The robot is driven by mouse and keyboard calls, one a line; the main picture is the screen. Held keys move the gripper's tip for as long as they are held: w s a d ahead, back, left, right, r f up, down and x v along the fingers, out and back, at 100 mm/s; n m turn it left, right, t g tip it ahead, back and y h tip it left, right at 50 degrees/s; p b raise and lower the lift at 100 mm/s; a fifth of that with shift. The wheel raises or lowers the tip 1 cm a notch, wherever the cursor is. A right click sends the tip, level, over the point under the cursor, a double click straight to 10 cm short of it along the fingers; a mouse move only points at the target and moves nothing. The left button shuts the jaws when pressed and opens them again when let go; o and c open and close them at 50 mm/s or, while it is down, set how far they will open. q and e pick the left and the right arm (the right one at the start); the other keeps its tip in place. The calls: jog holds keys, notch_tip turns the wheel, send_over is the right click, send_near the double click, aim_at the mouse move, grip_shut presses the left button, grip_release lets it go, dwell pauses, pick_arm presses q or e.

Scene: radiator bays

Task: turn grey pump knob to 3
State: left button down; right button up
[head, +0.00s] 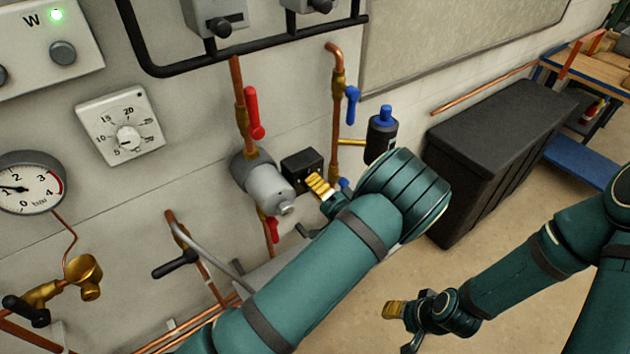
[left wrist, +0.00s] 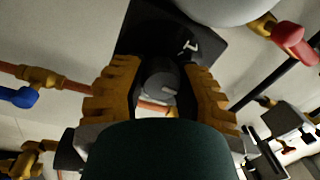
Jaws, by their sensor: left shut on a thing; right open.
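The grey pump (head: 268,188) sits on a vertical copper pipe on the wall, with a black box (head: 302,168) at its right side. The box face also shows in the left wrist view (left wrist: 205,50), with a small white marking near the knob that I cannot read surely. The grey knob (left wrist: 160,78) is between the gold fingers of my left gripper (left wrist: 165,95), which is shut on it. In the head view my left gripper (head: 320,186) hides the knob. My right gripper (head: 396,310) is open and empty, low over the floor, away from the wall.
A red lever valve (head: 253,112) is above the pump and a blue lever valve (head: 352,105) is to its right. A dark blue-capped canister (head: 381,135) is close by my left wrist. A black chest (head: 495,140) stands on the floor at right.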

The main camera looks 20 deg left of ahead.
pick_arm(q)
jog(key=m+t+p, duration=0.1)
jog(key=m, duration=0.5)
jog(key=shift+r+p, duration=0.15)
jog(key=shift+p, duration=0.2)
jog(key=m+h+p, duration=0.1)
jog(key=m, duration=0.5)
jog(key=shift+t, duration=0.3)
jog(key=shift+m, duration=0.4)
jog(key=c, duration=0.6)
grip_release()
jog(key=shift+f, duration=0.2)
jog(key=v, duration=0.7)
jog(key=shift+s, duration=0.2)
